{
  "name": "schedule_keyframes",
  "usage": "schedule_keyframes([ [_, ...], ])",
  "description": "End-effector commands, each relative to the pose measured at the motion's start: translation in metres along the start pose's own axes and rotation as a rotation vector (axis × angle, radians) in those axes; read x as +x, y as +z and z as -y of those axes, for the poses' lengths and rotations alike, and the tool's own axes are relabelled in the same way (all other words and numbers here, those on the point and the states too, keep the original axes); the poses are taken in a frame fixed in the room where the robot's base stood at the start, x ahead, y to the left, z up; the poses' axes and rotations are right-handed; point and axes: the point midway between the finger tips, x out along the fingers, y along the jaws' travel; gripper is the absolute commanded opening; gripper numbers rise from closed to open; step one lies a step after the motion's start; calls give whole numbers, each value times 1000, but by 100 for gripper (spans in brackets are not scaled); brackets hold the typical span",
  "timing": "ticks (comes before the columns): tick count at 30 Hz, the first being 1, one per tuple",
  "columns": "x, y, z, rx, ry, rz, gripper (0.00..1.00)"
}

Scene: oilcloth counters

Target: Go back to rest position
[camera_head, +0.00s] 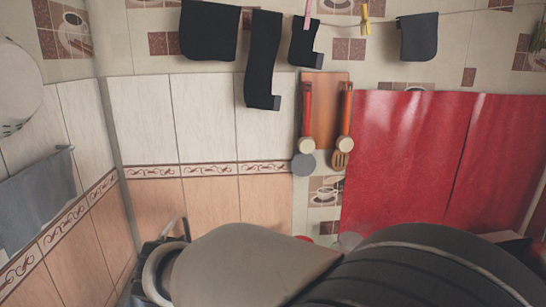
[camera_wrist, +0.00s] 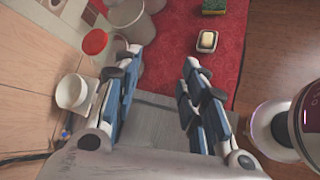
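My gripper (camera_wrist: 160,72) shows in the wrist view with its two blue-padded fingers spread apart. Nothing is between the fingers; a grey surface and a red cloth show beyond them. In the head view my arm fills the bottom and right foreground, and the gripper's fingers cannot be made out there.
In the wrist view a white cup (camera_wrist: 71,91), a red-topped container (camera_wrist: 95,41) and pale cups (camera_wrist: 125,14) stand left of the fingers. A small dish (camera_wrist: 207,41) and a green sponge (camera_wrist: 214,5) lie on the red cloth (camera_wrist: 180,35). Utensils (camera_head: 306,115) hang on the tiled wall.

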Motion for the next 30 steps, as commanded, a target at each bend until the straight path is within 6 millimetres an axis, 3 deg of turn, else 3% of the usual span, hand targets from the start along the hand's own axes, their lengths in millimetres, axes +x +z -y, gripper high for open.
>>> schedule_keyframes([
  [1,8,31,15,113,-70,-31,38],
  [6,18,96,80,502,-290,-138,38],
  [12,8,135,153,992,-493,-256,38],
  [16,-4,142,187,1297,-584,-326,38],
  [21,-15,140,209,1572,-648,-394,38],
  [30,-19,138,215,1679,-671,-423,38],
])
